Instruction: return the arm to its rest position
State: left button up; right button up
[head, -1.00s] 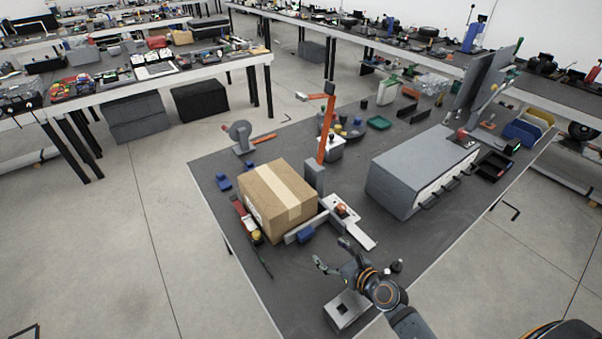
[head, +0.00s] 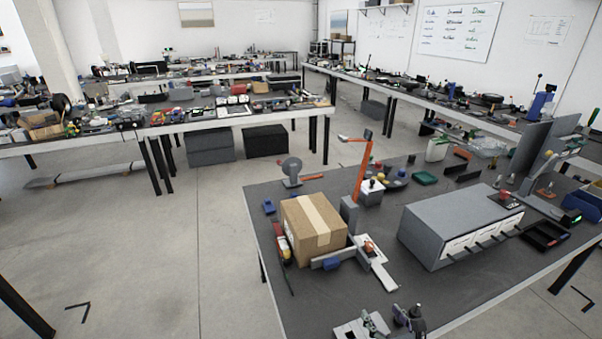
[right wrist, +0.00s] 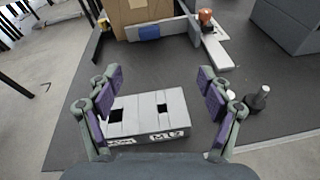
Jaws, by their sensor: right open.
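My right gripper (head: 392,322) shows at the bottom edge of the head view, low over the front corner of the dark workbench (head: 300,315). In the right wrist view its two purple-padded fingers (right wrist: 160,92) stand wide apart with nothing between them held. A light grey block with square holes (right wrist: 148,112) lies on the bench below and beyond the fingers; I cannot tell how far apart they are in height. Its edge also shows beside the gripper in the head view (head: 350,330). My left gripper is in neither view.
An orange post (head: 362,172) rises behind the box. A small dark knobbed object (right wrist: 258,98) stands right of the gripper.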

jog(key=w+d+r+m+t+h, duration=0.25)
jog(key=d+r+m+h, duration=0.25)
jog(key=r+m, duration=0.45)
jog(key=s+d+m+g+h, duration=0.2)
jog(key=d+m+h, duration=0.15)
jog(key=m, duration=0.45)
jog(key=s+d+m+g+h, duration=0.1)
jog(key=s+d+m+h, duration=0.25)
jog(key=m, duration=0.35)
jog(key=s+a+f+m+g+y, duration=0.75)
jog(key=s+a+m+g, duration=0.25)
jog(key=s+m, duration=0.3)
notch_tip(320, 180, down, 26)
jog(key=s+d+g, duration=0.2)
jog(key=s+d, duration=0.1)
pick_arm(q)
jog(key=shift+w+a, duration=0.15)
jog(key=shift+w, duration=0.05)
pick_arm(e)
jog(key=s+d+f, duration=0.1)
jog(key=s+f, duration=1.6)
jog(key=s, duration=0.1)
jog(key=shift+s+f+g, duration=0.25)
jog(key=shift+s+g, duration=0.1)
jog(key=shift+n, duration=0.25)
